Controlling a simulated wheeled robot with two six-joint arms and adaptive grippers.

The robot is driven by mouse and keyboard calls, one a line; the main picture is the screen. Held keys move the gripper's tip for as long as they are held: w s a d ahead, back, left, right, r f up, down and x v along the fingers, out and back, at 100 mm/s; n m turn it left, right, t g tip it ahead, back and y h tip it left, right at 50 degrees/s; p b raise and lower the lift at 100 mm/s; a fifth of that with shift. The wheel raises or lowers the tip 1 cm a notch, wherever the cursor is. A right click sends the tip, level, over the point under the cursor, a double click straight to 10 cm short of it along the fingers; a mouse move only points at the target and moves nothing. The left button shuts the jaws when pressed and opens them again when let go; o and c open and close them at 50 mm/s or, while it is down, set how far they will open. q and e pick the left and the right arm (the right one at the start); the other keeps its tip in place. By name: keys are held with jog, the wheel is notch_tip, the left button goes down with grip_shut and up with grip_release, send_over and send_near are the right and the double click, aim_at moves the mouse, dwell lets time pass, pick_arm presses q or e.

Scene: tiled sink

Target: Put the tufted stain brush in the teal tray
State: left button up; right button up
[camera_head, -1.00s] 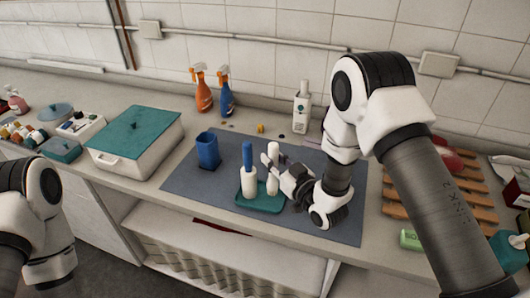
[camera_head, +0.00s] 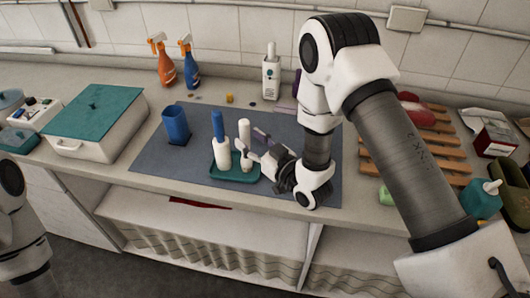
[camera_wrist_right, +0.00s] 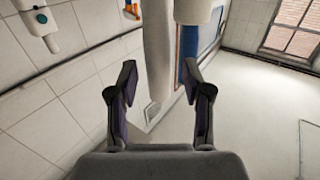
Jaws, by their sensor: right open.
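The teal tray (camera_head: 258,177) lies on the grey-blue mat. Two tall pieces stand upright in it: a blue-handled one with a white lower part (camera_head: 222,149), and an all-white one (camera_head: 244,131) to its right. I cannot tell for sure which is the tufted stain brush; no bristles show. My right gripper (camera_head: 253,141) is open just right of the white piece. In the right wrist view a white shaft (camera_wrist_right: 158,50) stands ahead, between the open fingers (camera_wrist_right: 160,95) in the picture, with no visible grip on it. My left gripper is out of view.
A blue cup (camera_head: 175,124) stands left of the tray. A white bin with a teal lid (camera_head: 95,112) is farther left. Spray bottles (camera_head: 163,65) and a white bottle (camera_head: 271,75) stand at the back. A wooden rack (camera_head: 420,145) lies right, beyond my right arm.

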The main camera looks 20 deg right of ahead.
jog(key=b+v, duration=0.2)
jog(key=v, duration=0.7)
jog(key=shift+s+b, duration=0.35)
jog(key=shift+b, duration=0.05)
